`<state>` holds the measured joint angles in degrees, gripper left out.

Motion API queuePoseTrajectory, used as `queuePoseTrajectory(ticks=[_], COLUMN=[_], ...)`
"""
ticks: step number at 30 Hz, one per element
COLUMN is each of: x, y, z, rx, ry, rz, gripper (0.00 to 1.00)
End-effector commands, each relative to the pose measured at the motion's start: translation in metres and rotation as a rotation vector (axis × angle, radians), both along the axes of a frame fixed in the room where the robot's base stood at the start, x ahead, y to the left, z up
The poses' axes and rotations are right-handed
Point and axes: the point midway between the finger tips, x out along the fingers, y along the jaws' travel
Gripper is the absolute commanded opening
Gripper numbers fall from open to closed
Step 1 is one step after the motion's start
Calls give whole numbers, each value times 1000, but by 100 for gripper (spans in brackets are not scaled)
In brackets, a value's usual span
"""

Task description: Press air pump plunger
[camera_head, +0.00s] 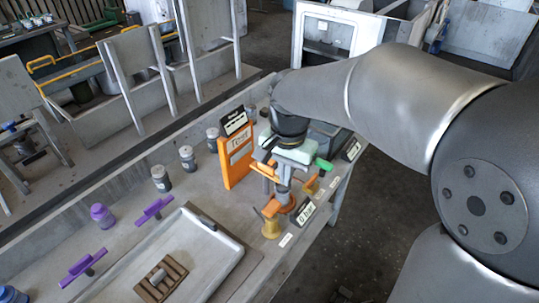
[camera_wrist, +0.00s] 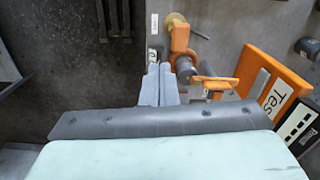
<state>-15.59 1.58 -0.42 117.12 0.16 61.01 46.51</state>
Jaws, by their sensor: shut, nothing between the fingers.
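An orange fixture (camera_head: 279,206) stands near the table's right edge, below my gripper, with a brass-coloured cone (camera_head: 271,229) beside it. In the wrist view the orange fixture (camera_wrist: 181,40) lies just right of my fingertips, and the brass-coloured piece (camera_wrist: 177,22) is at its far end. I cannot tell for sure which part is the pump plunger. My gripper (camera_head: 283,189) points down over the fixture and hides part of it. Its grey fingers (camera_wrist: 159,70) are together, with nothing between them. I cannot tell whether they touch the fixture.
An orange "Test" board (camera_head: 237,157) stands close left of my gripper. A green cylinder (camera_head: 322,164) is close on the right. A grey tray (camera_head: 226,254) holds a brown slatted block (camera_head: 161,277). Purple valve-like pieces (camera_head: 153,209) and several jars (camera_head: 187,158) stand farther left.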

Motion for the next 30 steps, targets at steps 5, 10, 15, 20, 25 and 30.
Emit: queuePoseTrajectory(ticks=[5, 10, 15, 20, 25, 30], x=[25, 28, 28, 27, 27, 26], y=[25, 29, 28, 28, 28, 28], z=[16, 16, 16, 8, -18, -55], rx=[-4, -4, -4, -4, -5, -6], ry=[5, 4, 4, 8, 10, 11], rz=[-112, -134, -133, -133, -133, -133], gripper=[0, 0, 0, 0, 0, 0])
